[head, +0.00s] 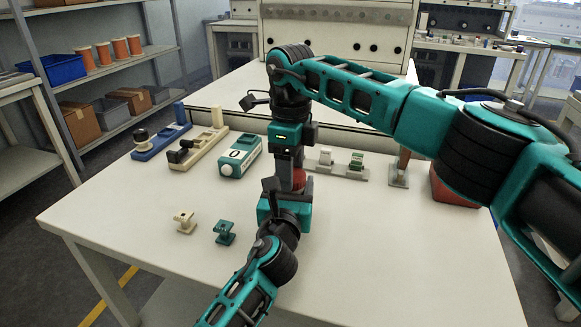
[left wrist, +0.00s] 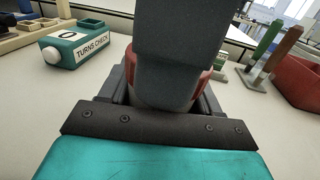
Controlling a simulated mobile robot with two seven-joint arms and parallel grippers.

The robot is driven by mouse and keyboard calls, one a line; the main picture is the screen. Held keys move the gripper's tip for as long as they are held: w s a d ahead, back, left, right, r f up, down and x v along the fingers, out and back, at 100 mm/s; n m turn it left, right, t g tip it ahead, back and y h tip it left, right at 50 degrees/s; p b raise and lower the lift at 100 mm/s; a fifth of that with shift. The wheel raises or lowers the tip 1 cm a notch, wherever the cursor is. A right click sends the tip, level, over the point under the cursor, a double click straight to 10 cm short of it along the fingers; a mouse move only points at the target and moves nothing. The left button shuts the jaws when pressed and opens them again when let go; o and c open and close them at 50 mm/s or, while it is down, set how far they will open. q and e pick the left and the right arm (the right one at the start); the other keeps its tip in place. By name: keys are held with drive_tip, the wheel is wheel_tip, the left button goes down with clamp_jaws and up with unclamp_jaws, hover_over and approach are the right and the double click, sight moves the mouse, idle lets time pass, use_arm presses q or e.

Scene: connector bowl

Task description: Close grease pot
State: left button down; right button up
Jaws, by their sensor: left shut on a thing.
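The grease pot seems to be the red round thing (head: 299,178) near the middle of the table, mostly hidden by my grippers. Red edges of it (left wrist: 218,77) also show in the left wrist view. My left gripper (head: 284,190) comes from the near side and is shut around the red thing. My right gripper (head: 291,174) points straight down onto it from above. In the left wrist view the right gripper's dark grey end (left wrist: 180,85) covers the top of the red thing. Its fingertips, and any lid between them, are hidden.
A teal turns-check box (head: 239,157) stands left of the grippers, with beige (head: 197,150) and blue (head: 160,143) fixtures beyond. A cream part (head: 185,221) and teal part (head: 224,232) stand nearer. A red bin (head: 455,186) is at right. The table's front right is clear.

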drive_tip(key=o, duration=0.5)
drive_tip(key=shift+c, duration=0.2)
drive_tip(key=shift+r, duration=2.25)
drive_tip(key=shift+r, duration=1.8)
drive_tip(key=shift+c, duration=0.2)
drive_tip(key=shift+f, duration=0.15)
drive_tip(key=shift+f, duration=3.9)
drive_tip(key=shift+c, duration=0.2)
